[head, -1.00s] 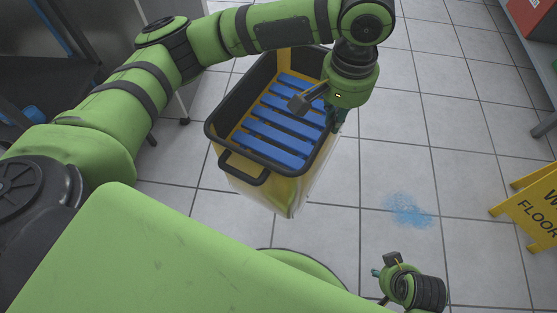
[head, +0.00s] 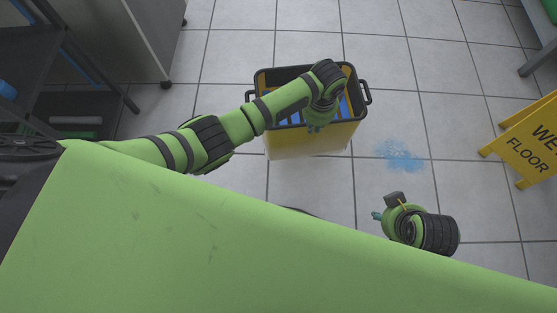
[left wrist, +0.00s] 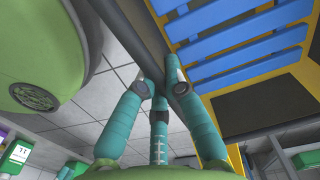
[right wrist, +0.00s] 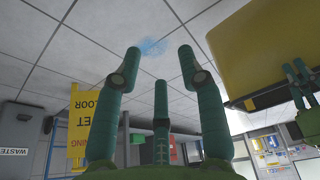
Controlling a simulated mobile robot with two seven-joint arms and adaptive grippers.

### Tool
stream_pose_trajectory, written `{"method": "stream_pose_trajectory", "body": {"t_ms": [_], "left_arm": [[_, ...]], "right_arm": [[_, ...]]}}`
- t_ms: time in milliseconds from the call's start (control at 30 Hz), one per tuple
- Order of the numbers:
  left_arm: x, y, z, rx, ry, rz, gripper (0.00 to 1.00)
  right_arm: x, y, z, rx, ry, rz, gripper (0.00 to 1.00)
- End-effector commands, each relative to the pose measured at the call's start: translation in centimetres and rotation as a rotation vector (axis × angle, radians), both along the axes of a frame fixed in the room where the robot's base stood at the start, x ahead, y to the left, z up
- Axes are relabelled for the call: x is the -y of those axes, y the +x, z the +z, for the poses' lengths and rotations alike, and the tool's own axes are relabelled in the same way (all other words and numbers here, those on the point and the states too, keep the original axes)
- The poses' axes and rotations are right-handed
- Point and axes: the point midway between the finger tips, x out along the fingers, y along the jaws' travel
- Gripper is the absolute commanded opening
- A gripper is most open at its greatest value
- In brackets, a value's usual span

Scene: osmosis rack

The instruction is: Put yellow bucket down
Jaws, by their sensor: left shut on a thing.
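The yellow bucket (head: 312,143) has a black rim, black side handles and blue slats inside; it is upright in the middle of the head view. I cannot tell for sure whether its base touches the floor. My left gripper (head: 315,127) is shut on the bucket's near rim; the arm hides part of the inside. In the left wrist view the fingers (left wrist: 158,78) close around the dark rim beside the blue slats (left wrist: 240,42). My right gripper (head: 379,214) is empty, right of and nearer than the bucket. Its fingers (right wrist: 160,62) stand apart in the right wrist view.
A blue spill (head: 400,156) lies on the tiles right of the bucket. A yellow wet-floor sign (head: 530,142) stands at the right edge. A dark shelf (head: 75,105) and a grey cabinet (head: 125,40) are on the left. Tiles behind the bucket are clear.

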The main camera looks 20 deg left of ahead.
Motion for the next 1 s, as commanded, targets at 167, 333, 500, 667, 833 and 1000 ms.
{"method": "stream_pose_trajectory", "body": {"t_ms": [167,333,500,667,833,1000], "left_arm": [[-0.4,-1.6,-2.9,0.013,-0.003,-0.117,0.00],[-0.9,-2.6,-4.2,0.017,-0.003,-0.161,0.00],[-2.0,-4.5,-5.6,0.015,-0.002,-0.164,0.00],[-3.6,-7.1,-7.4,0.013,-0.001,-0.163,0.00],[-5.1,-9.6,-9.3,0.015,-0.002,-0.162,0.00],[-6.1,-11.2,-10.3,0.016,-0.002,-0.161,0.00]], "right_arm": [[0.1,-0.2,0.6,0.001,-0.001,0.001,0.40],[0.1,-0.4,0.8,0.002,-0.001,0.000,0.40],[0.1,-0.5,1.0,0.003,0.000,-0.001,0.40],[0.1,-0.8,1.3,-0.001,0.000,-0.002,0.40],[-0.6,1.0,2.7,0.102,0.021,0.002,0.40],[-1.4,3.5,3.6,0.222,0.040,0.019,0.40]]}}
